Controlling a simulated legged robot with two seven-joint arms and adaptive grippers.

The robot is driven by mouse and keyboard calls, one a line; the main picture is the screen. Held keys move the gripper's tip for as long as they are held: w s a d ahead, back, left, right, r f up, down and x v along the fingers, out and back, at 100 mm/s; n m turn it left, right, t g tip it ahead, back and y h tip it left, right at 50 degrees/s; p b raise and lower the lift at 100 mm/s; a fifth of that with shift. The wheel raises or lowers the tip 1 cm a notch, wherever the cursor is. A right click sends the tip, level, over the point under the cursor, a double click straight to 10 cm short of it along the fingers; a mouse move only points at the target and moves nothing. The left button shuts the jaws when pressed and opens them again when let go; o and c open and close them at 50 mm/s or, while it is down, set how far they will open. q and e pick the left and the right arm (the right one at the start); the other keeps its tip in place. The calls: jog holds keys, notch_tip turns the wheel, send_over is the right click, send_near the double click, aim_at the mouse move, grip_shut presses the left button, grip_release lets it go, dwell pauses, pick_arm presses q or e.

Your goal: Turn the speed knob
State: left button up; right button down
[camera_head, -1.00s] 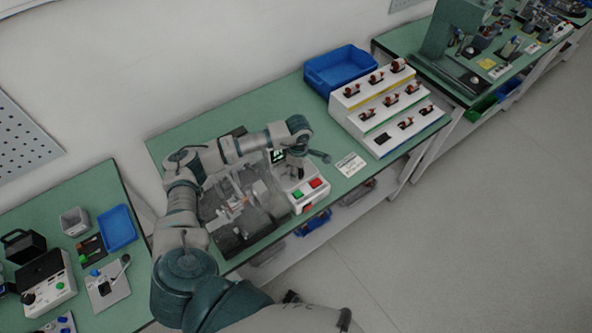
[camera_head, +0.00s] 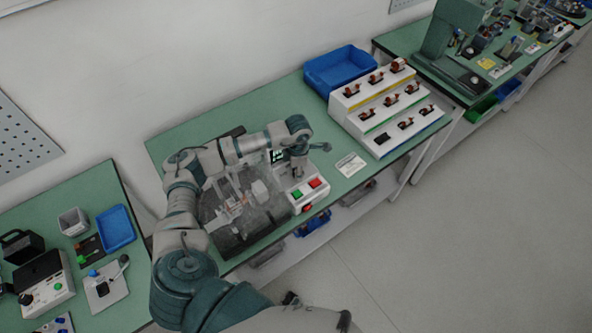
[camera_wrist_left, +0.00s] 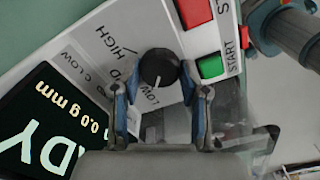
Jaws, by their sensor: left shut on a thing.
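The speed knob (camera_wrist_left: 158,68) is black and round with a white pointer mark. It stands on a white control panel (camera_wrist_left: 150,25) in the left wrist view, with LOW and HIGH printed around it. The pointer mark faces the bottom of that view, near a word LOW. My left gripper (camera_wrist_left: 159,88) is shut on the knob, one blue-edged finger at each side. In the head view the left gripper (camera_head: 298,175) points down over the panel of the test machine, and the knob is hidden there. My right gripper is not seen.
A green START button (camera_wrist_left: 211,66) and a red button (camera_wrist_left: 196,11) sit close to the knob. A dark display (camera_wrist_left: 40,125) with green-white text lies on the other side. A blue bin (camera_head: 340,68) and a stepped white rack (camera_head: 388,106) stand farther right on the bench.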

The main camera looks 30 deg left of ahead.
pick_arm(q)
jog(key=shift+w+d+r, duration=0.1)
jog(key=shift+w+r, duration=0.15)
jog(key=shift+r, duration=0.05)
jog(key=o, duration=0.9)
jog(key=shift+c, duration=0.2)
jog(key=shift+o, duration=1.4)
jog(key=shift+d+f, duration=0.15)
notch_tip(320, 180, up, 12)
jog(key=shift+f, duration=0.1)
